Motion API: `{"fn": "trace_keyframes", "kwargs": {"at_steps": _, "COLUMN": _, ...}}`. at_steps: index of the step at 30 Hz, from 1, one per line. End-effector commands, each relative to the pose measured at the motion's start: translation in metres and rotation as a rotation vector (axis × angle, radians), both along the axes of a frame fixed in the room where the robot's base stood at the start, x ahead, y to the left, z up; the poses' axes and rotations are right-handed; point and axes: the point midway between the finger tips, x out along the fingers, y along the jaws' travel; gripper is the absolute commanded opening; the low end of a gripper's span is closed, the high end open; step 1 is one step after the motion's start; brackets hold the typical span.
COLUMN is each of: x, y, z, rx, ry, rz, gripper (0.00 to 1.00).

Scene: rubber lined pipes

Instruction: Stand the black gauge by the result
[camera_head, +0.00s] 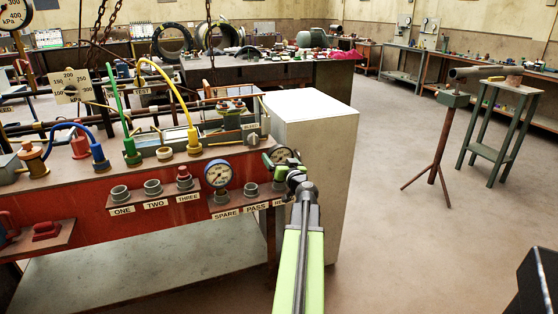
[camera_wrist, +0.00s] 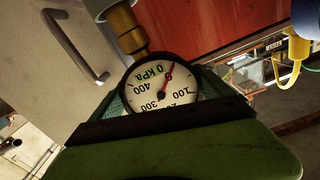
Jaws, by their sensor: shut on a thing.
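My gripper (camera_head: 284,170) is at the right end of the red bench and is shut on the black gauge. The black gauge (camera_wrist: 150,95) has a round white dial, a black rim and a brass stem; it appears upside down in the wrist view, its needle near 0 kPa. In the head view the gauge (camera_head: 282,153) is partly hidden behind my gripper. The PASS socket (camera_head: 251,190) is empty, just left of my gripper. Another label beginning "HI" is partly hidden by my gripper. A blue-rimmed gauge (camera_head: 219,173) stands at the SPARE socket.
A pale cabinet (camera_head: 318,150) stands right behind my gripper. Open floor lies to the right, with a pipe stand (camera_head: 440,140).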

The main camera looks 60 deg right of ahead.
Motion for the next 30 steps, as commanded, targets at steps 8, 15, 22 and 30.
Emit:
{"fn": "trace_keyframes", "kwargs": {"at_steps": 8, "x": 0.0, "y": 0.0, "z": -0.008, "rx": 0.001, "ry": -0.001, "rz": 0.0, "gripper": 0.28}}
{"fn": "trace_keyframes", "kwargs": {"at_steps": 15, "x": 0.0, "y": 0.0, "z": -0.014, "rx": 0.001, "ry": -0.001, "rz": 0.0, "gripper": 0.28}}
{"fn": "trace_keyframes", "kwargs": {"at_steps": 22, "x": 0.0, "y": 0.0, "z": -0.019, "rx": 0.001, "ry": -0.001, "rz": 0.0, "gripper": 0.92}}
{"fn": "trace_keyframes", "kwargs": {"at_steps": 30, "x": 0.0, "y": 0.0, "z": -0.018, "rx": 0.0, "ry": 0.0, "rz": 0.0, "gripper": 1.0}}
